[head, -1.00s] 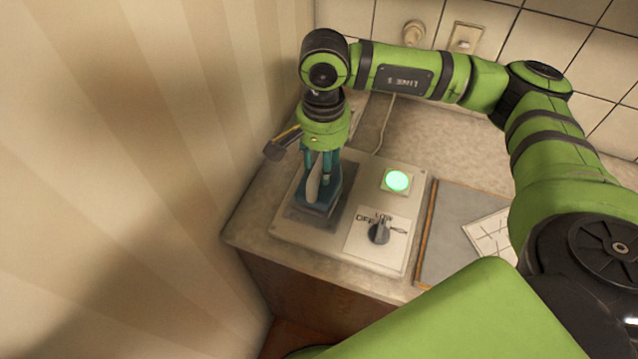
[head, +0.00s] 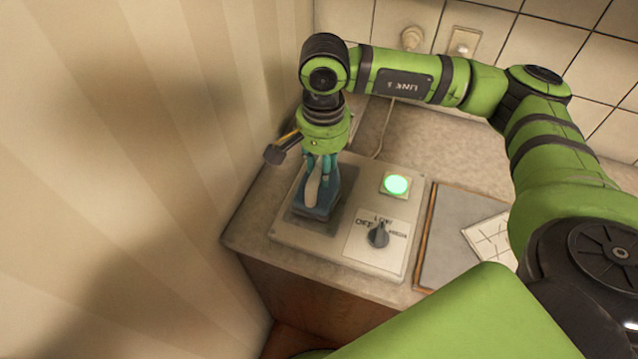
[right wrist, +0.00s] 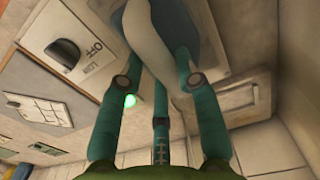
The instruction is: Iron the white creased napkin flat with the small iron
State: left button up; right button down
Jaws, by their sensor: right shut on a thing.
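The small iron has a blue-teal body (head: 318,203) and a pale handle (head: 312,187); it is over the dark pad on the left of a grey control box. My right gripper (head: 322,170) is shut on its handle. I cannot tell whether the iron rests on the pad or is just above it. The right wrist view shows the pale handle (right wrist: 157,35) between my teal fingers (right wrist: 160,85). The white napkin (head: 492,239), with dark crease lines, lies on a grey board (head: 450,235) to the right, partly hidden by my right arm. My left gripper is not in view.
The control box (head: 290,238) has a lit green lamp (head: 396,184) and a dark knob (head: 378,236) beside OFF and LOW labels. A striped wall (head: 130,180) stands close on the left. Tiles and a socket (head: 463,42) are behind.

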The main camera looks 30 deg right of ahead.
jog(key=shift+w+r, duration=0.15)
jog(key=shift+r, duration=0.05)
dwell(0.3)
jog(key=shift+r+p, duration=0.7)
jog(key=shift+r, duration=1.2)
